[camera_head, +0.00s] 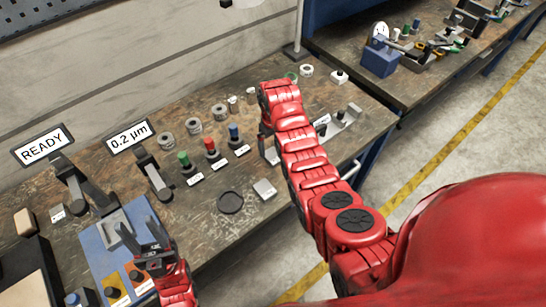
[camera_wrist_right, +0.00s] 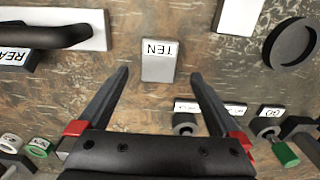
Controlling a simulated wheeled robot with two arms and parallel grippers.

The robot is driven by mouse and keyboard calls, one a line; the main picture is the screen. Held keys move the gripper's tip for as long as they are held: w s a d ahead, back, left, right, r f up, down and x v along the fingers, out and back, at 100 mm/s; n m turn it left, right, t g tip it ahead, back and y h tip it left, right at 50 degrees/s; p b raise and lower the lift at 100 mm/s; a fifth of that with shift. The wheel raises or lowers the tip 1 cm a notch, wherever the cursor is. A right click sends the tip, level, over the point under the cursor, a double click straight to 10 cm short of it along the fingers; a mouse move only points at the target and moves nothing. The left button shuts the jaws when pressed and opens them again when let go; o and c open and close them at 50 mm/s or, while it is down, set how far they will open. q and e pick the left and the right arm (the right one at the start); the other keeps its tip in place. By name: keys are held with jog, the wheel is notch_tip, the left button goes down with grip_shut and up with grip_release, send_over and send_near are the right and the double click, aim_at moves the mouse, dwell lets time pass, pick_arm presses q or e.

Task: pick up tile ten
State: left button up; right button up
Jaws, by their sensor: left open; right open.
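Tile ten (camera_wrist_right: 158,60) is a small light-grey square marked TEN, upside down in the right wrist view. It lies flat on the worn workbench. My right gripper (camera_wrist_right: 160,75) is open, with its two dark fingers pointing toward the tile. The tile shows between the fingertips, with a gap on both sides, and nothing is held. In the head view the tile (camera_head: 264,188) lies beside a black ring. The right gripper is largely hidden by its red arm there. My left gripper (camera_head: 146,238) is open and empty over the blue board at lower left.
The black ring (camera_head: 230,202) lies left of the tile. Green (camera_head: 184,160), red (camera_head: 211,149) and blue (camera_head: 234,134) topped pieces stand behind it with labels. A grey bar with a dark handle (camera_wrist_right: 65,35) is near the right gripper's left finger. Bare bench surrounds the tile.

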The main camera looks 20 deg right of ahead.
aim_at(273, 155)
jog(key=shift+s+f, duration=0.1)
jog(key=shift+f, duration=0.1)
jog(key=shift+f+p, duration=0.35)
jog(key=shift+p, duration=0.2)
notch_tip(273, 155, down, 2)
jog(key=shift+p, duration=0.5)
jog(key=shift+f+b, duration=0.5)
jog(key=shift+f, duration=0.8)
jog(key=shift+w, duration=0.2)
jog(key=shift+r, duration=0.1)
grip_shut()
